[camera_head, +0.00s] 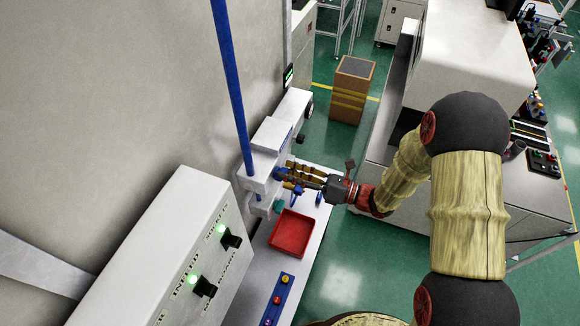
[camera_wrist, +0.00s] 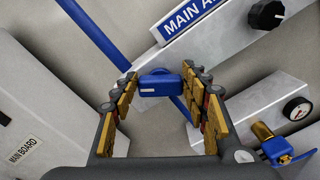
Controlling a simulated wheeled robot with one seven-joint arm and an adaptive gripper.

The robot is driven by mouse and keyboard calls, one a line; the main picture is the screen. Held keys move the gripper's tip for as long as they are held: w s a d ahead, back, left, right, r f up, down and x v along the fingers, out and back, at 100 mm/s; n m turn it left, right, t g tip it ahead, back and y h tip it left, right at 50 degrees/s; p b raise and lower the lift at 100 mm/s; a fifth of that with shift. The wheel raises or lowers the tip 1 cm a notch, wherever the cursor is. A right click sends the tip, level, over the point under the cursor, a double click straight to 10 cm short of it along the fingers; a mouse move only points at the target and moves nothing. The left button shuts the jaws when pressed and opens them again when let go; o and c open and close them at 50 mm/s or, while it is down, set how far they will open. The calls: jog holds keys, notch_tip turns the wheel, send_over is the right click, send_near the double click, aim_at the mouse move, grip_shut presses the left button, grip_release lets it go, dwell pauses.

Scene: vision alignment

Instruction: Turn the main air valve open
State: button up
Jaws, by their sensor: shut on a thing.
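The main air valve's blue handle (camera_wrist: 158,86) sits in the middle of the wrist view, on a light unit under a blue sign reading "MAIN A…" (camera_wrist: 190,18). My gripper (camera_wrist: 160,80) has its yellow-padded fingers on either side of the handle and is shut on it. The handle lies crosswise between the fingertips, with its right end against the right finger. In the head view my gripper (camera_head: 286,174) reaches left to the wall-side unit. There its fingers mostly hide the handle.
A blue pipe (camera_head: 232,80) runs to the unit. A gauge (camera_wrist: 296,108), black knob (camera_wrist: 268,14) and brass fitting with blue lever (camera_wrist: 275,144) are to the right in the wrist view.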

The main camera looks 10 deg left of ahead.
jog(key=m+p, duration=0.4)
jog(key=m, duration=0.1)
jog(key=shift+w+m, duration=0.2)
jog(key=shift+m, duration=0.1)
jog(key=m+p, duration=0.1)
jog(key=m, duration=0.1)
jog(key=f+m+p, duration=0.1)
jog(key=m+p, duration=0.1)
jog(key=m, duration=0.1)
jog(key=shift+w+p, duration=0.1)
jog(key=shift+p, duration=0.2)
jog(key=shift+m, duration=0.3)
jog(key=o, duration=1.2)
jog(key=shift+c, duration=0.2)
jog(key=s+d, duration=0.1)
jog(key=d, duration=1.1)
jog(key=shift+s, duration=0.35)
